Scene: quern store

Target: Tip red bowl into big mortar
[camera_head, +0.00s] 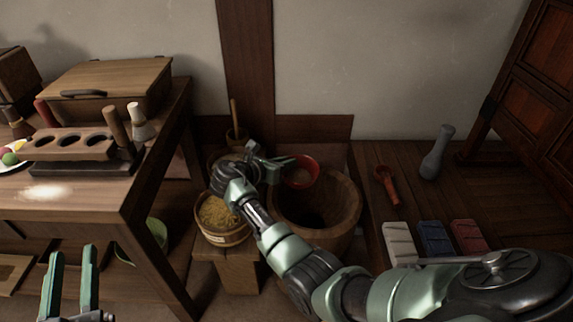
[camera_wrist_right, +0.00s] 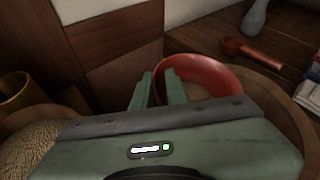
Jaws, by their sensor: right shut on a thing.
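The red bowl (camera_head: 302,171) is above the back left part of the big mortar's mouth in the head view. My right gripper (camera_head: 284,163) is shut on the bowl's left rim. In the right wrist view the red bowl (camera_wrist_right: 204,76) looks roughly level, with some pale contents in it, and my right gripper's fingers (camera_wrist_right: 161,88) meet its near left edge. The big wooden mortar (camera_head: 341,222) stands on the floor with a dark hollow; its rim (camera_wrist_right: 290,112) shows behind the bowl. My left gripper (camera_head: 72,256) is open and empty at the lower left.
A wooden tub of yellow grain (camera_head: 222,236) stands on a low stool left of the mortar. A table (camera_head: 95,205) with a box and a holed block is at left.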

